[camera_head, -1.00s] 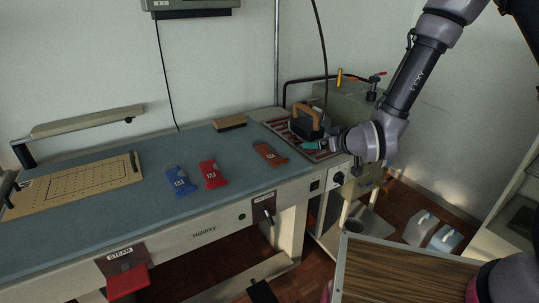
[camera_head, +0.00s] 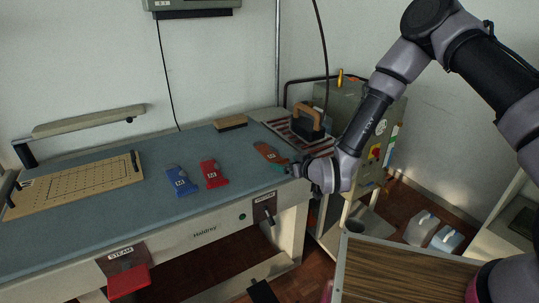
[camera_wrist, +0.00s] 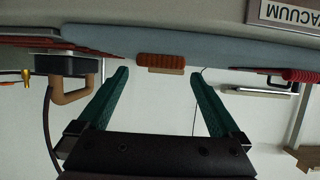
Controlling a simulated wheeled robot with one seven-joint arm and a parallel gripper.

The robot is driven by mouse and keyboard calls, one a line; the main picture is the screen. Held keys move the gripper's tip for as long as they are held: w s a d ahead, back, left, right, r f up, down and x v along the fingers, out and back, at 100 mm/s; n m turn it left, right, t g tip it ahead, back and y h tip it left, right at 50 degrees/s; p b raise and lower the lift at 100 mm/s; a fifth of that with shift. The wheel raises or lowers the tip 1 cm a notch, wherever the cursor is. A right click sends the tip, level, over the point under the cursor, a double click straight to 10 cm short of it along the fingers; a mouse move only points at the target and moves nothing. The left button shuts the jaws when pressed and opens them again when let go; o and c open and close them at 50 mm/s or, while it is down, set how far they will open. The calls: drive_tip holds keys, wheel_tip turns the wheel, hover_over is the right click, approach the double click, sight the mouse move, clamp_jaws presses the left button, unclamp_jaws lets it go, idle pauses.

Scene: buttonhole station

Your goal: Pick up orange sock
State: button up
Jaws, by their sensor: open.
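The orange sock (camera_head: 268,153) lies flat on the blue-grey table top (camera_head: 225,200), near its right end. In the wrist view, which is upside down, the sock (camera_wrist: 160,60) shows nearly edge-on as a ribbed orange strip between and beyond the fingertips. My gripper (camera_head: 281,168) is just to the right and front of the sock, low by the table's front edge. Its teal fingers, also in the wrist view (camera_wrist: 160,75), are spread with nothing between them. Whether a finger touches the sock cannot be told.
A red sock (camera_head: 212,174) and a blue sock (camera_head: 180,181) lie to the left. A brush (camera_head: 230,122) lies behind. An iron (camera_head: 306,122) with a wooden handle stands on a striped rest at the right.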

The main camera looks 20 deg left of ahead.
sight(282, 162)
drive_tip(key=x, duration=0.3)
drive_tip(key=shift+f, duration=0.25)
drive_tip(key=c, duration=1.1)
drive_tip(key=shift+o, duration=0.2)
